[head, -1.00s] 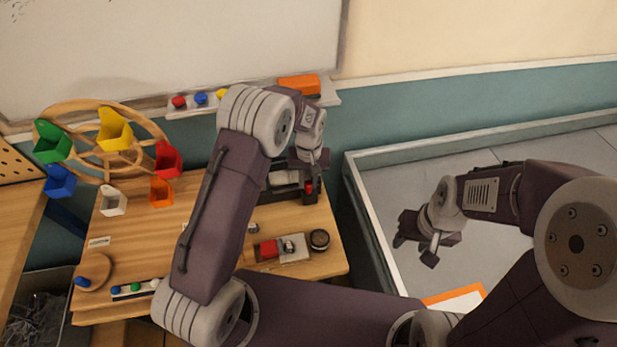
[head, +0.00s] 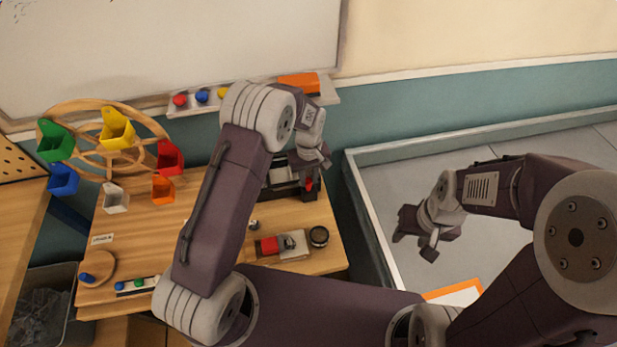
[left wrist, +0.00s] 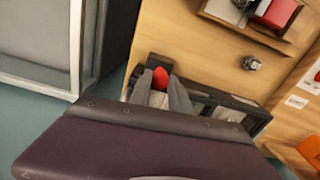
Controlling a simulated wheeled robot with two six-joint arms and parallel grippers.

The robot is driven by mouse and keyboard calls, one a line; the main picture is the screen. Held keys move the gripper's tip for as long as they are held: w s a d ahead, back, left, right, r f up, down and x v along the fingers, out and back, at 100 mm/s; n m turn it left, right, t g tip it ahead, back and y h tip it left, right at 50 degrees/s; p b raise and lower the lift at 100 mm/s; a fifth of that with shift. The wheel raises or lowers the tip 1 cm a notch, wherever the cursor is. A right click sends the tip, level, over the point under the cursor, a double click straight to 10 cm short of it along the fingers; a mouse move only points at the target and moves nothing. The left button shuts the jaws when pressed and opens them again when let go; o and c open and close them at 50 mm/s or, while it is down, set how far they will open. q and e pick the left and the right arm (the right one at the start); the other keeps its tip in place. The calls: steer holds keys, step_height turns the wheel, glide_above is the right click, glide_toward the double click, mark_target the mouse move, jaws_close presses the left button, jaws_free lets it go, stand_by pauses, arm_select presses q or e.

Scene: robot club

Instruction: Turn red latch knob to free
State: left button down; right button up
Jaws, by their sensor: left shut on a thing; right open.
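The red latch knob (left wrist: 160,78) sits at one end of a dark frame-like fixture (left wrist: 232,115) in the left wrist view. In the head view the red knob (head: 309,184) shows small at the right end of the same fixture (head: 281,193), at the table's back right. My left gripper (left wrist: 159,88) has its two grey fingers on either side of the knob, shut on it. In the head view my left wrist hides most of these fingers. The knob's exact turn angle is hard to tell. My right gripper (head: 417,238) is open and empty, right of the table.
The wooden table (head: 140,225) bears a wheel with coloured bins (head: 117,130), a small block with a red part (head: 268,246) and a round black item (head: 319,236). A whiteboard ledge (head: 190,106) is behind. A low-walled grey area (head: 400,190) lies to the right.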

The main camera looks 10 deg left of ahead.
mark_target(308, 180)
arm_select(q)
steer(key=shift+w, duration=0.1)
steer(key=c, duration=1.2)
jaws_free()
steer(key=shift+r, duration=0.1)
step_height(308, 180, up, 9)
